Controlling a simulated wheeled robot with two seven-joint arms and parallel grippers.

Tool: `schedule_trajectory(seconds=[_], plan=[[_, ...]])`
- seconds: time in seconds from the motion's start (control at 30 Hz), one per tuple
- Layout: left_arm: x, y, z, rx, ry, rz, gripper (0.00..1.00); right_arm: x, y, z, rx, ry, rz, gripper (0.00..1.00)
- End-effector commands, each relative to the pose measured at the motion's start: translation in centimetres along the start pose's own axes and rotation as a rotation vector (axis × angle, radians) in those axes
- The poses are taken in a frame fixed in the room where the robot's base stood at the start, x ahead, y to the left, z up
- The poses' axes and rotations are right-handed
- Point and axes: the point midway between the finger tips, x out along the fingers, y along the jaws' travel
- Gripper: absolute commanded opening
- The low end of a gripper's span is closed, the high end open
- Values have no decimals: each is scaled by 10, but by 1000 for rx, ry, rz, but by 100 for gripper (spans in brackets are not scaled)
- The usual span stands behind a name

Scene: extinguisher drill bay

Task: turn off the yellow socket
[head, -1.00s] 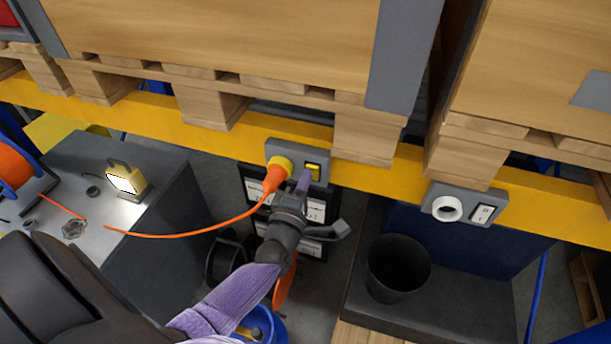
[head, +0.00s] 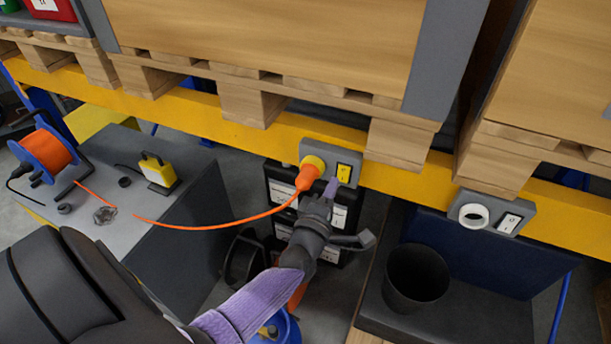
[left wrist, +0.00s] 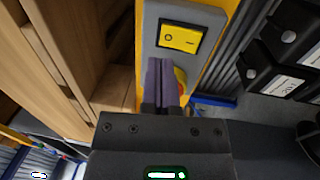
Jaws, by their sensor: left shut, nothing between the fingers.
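The yellow socket (head: 316,162) sits on a grey plate on the yellow rack beam, with an orange plug (head: 307,178) in it. Beside it on the same plate is a yellow rocker switch (head: 344,173). The switch also shows in the left wrist view (left wrist: 180,38), with its I and O marks. My left gripper (head: 331,187) is shut and empty, its purple fingertips just below the switch. In the left wrist view the fingers (left wrist: 162,72) partly hide the socket; whether they touch the plate I cannot tell. My right gripper is out of view.
An orange cable (head: 205,228) runs left to a bench with a cable reel (head: 48,152) and an unlit yellow work lamp (head: 158,170). A white socket (head: 473,216) with a white switch (head: 509,223) is further right. Pallets with boxes stand above the beam.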

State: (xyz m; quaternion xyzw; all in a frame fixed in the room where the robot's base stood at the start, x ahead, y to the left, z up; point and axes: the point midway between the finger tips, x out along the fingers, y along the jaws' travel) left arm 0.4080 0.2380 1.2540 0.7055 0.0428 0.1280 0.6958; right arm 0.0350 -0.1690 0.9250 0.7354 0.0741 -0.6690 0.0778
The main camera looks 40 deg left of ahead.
Motion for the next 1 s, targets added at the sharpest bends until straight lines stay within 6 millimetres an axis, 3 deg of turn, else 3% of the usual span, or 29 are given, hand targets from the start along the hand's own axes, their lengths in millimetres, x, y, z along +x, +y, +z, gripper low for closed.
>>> schedule_trajectory(seconds=[0.2, 0.5, 1.0], plan=[[-38, 9, 1, 0, -1, -2, 0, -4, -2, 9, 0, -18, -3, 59], [-88, 21, 0, 1, 0, -1, 0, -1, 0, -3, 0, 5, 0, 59], [-97, 25, 0, 1, 0, 0, 0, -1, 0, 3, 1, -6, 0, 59]])
